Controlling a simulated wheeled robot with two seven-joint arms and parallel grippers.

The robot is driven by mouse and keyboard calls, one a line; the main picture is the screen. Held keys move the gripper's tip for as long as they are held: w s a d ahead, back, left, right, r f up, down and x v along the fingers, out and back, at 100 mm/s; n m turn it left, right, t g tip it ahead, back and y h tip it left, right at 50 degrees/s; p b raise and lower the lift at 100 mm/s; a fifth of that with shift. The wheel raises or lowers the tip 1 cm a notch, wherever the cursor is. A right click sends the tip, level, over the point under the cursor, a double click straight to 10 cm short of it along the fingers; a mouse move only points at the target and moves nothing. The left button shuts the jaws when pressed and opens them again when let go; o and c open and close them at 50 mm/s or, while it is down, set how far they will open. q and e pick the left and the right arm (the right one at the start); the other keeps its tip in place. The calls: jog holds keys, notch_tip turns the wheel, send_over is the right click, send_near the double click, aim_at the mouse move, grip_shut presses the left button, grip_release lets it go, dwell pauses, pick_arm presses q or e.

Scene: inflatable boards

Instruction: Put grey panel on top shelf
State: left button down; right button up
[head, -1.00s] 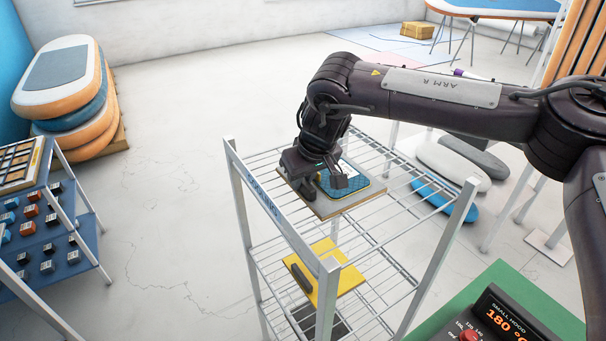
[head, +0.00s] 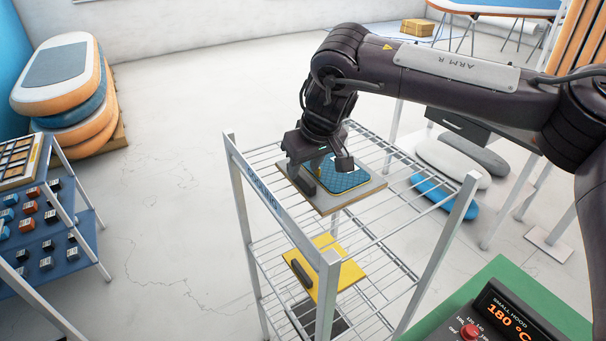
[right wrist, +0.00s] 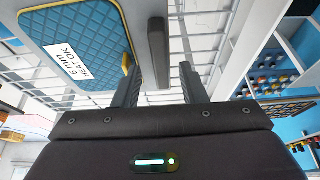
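The grey panel (head: 365,194) lies flat on the top wire shelf (head: 418,212) of the rack. A blue quilted pad (head: 347,179) sits on it, and its dark handle (head: 302,180) is near the left edge. My right gripper (head: 318,166) is just above the handle. In the right wrist view, the open fingers (right wrist: 160,82) point toward the handle (right wrist: 157,55), with clear gaps on both sides. The pad (right wrist: 85,42) there bears a white "6 mm HEAT OK" label. The gripper hides part of the panel's far side. My left gripper is out of view.
A yellow panel (head: 327,272) with a dark handle lies on the shelf below. Rack posts (head: 455,235) rise at the corners. A green-topped bench (head: 535,290) with a control box (head: 497,315) stands at front right. A blue shelf unit (head: 55,235) is at left, with bare floor between.

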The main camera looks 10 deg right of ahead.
jog(key=b+v, duration=0.2)
jog(key=v, duration=0.7)
jog(key=shift+s, duration=0.15)
jog(key=shift+d, duration=0.1)
